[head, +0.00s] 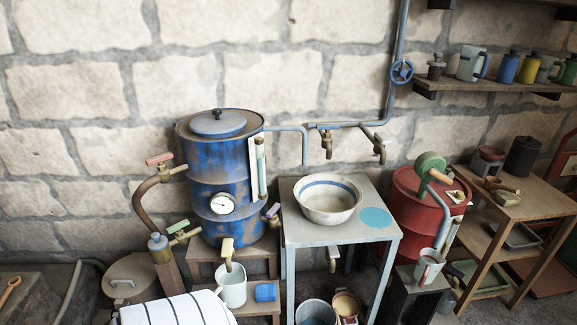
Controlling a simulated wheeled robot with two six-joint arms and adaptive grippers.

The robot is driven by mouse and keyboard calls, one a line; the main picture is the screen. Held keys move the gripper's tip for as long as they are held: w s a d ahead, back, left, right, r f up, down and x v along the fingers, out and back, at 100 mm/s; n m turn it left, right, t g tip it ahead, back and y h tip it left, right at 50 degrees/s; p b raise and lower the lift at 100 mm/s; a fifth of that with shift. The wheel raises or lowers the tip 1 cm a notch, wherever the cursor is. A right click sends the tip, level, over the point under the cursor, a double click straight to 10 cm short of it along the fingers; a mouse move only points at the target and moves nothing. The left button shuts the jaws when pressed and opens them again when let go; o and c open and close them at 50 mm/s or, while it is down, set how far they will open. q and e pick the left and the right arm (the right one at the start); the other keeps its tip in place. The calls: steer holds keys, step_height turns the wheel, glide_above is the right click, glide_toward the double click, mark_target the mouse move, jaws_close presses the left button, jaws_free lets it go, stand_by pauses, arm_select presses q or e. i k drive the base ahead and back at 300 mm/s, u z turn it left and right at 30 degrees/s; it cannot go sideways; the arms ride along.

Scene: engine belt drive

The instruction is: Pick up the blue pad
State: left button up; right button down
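A small blue block-like pad (266,292) lies on a low wooden stand at the lower middle of the head view. Neither of my grippers is in view.
A blue drum (218,180) with a gauge stands behind the pad. A white bowl (327,199) sits on the grey table (338,236) to the right. A striped white cloth (178,310) is left of the mug. Buckets (317,313) stand below the table.

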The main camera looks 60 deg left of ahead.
mark_target(264, 292)
steer(key=u, duration=0.6)
steer(key=i, duration=0.85)
steer(key=u, duration=0.9)
